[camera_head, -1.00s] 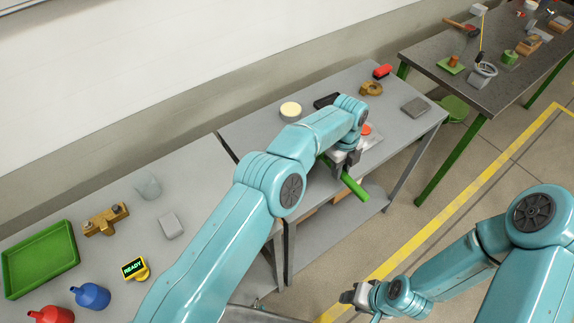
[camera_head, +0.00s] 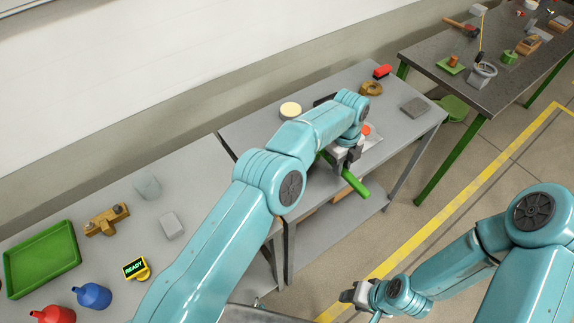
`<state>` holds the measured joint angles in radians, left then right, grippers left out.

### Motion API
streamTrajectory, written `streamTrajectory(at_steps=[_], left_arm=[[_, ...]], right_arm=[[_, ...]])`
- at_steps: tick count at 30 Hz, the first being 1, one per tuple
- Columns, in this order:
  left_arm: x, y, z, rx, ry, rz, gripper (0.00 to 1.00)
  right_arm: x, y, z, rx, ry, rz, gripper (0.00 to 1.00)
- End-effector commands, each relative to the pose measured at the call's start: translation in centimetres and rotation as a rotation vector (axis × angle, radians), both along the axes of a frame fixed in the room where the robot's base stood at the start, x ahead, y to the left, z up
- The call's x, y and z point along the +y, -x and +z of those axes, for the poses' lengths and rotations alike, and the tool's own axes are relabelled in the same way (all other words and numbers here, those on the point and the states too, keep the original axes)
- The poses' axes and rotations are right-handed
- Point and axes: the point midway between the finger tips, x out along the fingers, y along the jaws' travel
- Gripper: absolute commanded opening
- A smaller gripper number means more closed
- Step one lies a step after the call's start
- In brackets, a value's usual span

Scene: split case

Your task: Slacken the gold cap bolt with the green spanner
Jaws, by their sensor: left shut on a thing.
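The green spanner (camera_head: 355,184) is in my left gripper (camera_head: 344,164), which is shut on it over the front edge of the grey middle table. Its handle points down to the right, past the table edge; its other end is mostly hidden behind the gripper. An orange-red round part (camera_head: 365,130) on a pale plate (camera_head: 371,141) shows just behind the gripper. I cannot make out the gold cap bolt or whether the spanner touches it; my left arm covers that area. My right gripper (camera_head: 352,296) is low, over the floor, apart from the tables; its jaws are too small to read.
The middle table (camera_head: 258,131) holds a cream disc (camera_head: 290,110), a gold-brown ring-shaped part (camera_head: 371,88), a red block (camera_head: 382,71) and a grey block (camera_head: 414,107). The left table has a green tray (camera_head: 75,254), gold-brown block (camera_head: 106,221) and READY display (camera_head: 135,268).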

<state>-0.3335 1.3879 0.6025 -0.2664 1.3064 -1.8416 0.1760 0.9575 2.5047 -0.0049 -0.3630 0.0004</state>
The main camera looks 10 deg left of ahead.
Motion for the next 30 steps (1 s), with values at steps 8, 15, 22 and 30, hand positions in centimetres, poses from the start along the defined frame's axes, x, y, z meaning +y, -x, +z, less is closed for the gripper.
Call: streamTrajectory(at_steps=[8,15,22,30], left_arm=[[0.0,-0.1,1.0,-0.003,0.001,0.000,0.00],[0.0,0.0,2.3,-0.002,0.001,0.000,0.00],[0.0,-0.1,3.5,-0.002,0.001,0.000,0.00],[0.0,0.0,4.9,-0.002,0.001,0.000,0.00]], right_arm=[[0.0,0.0,0.3,0.000,0.000,0.000,0.43],[0.0,0.0,0.7,0.000,0.000,0.000,0.43],[0.0,0.0,0.7,0.000,0.000,0.000,0.43],[0.0,0.0,0.7,0.000,0.000,0.000,0.43]])
